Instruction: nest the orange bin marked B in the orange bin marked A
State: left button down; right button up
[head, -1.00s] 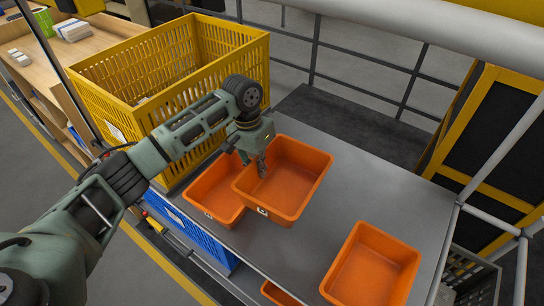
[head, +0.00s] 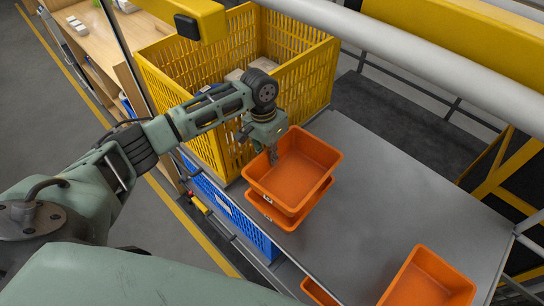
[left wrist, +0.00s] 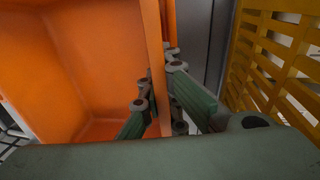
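My left gripper (head: 273,156) is shut on the left wall of an upper orange bin (head: 303,163), with a finger on each side of the wall. In the left wrist view the fingers (left wrist: 161,85) pinch the bin's wall. I take this held bin for the one marked B. It is roughly level, over a lower orange bin (head: 268,212), taken for A, at the left edge of the grey table. I cannot tell whether the bins touch.
Another orange bin (head: 428,284) stands at the table's near right, and part of one (head: 318,292) shows at the bottom edge. A tall yellow slatted crate (head: 183,119) stands close left of the held bin. The middle of the grey table (head: 385,185) is clear.

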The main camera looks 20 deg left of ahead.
aim_at(271, 168)
pick_arm(q)
jog(key=shift+a+f+b, duration=0.15)
jog(key=shift+f+b, duration=0.5)
jog(key=shift+f, duration=0.2)
jog(key=shift+f+b, duration=0.5)
jog(key=shift+b, duration=0.2)
jog(key=shift+f, duration=0.5)
jog(key=shift+f+b, duration=0.45)
jog(key=shift+f, duration=0.4)
jog(key=c, duration=1.9)
grip_release()
jog(key=shift+s, duration=0.1)
jog(key=shift+o, duration=0.2)
pick_arm(e)
jog(key=f, duration=0.4)
jog(key=shift+w+a+f, duration=0.1)
jog(key=shift+w+a, duration=0.15)
jog(key=shift+a, duration=0.15)
pick_arm(q)
jog(key=shift+f, duration=0.15)
pick_arm(e)
jog(key=shift+a, duration=0.15)
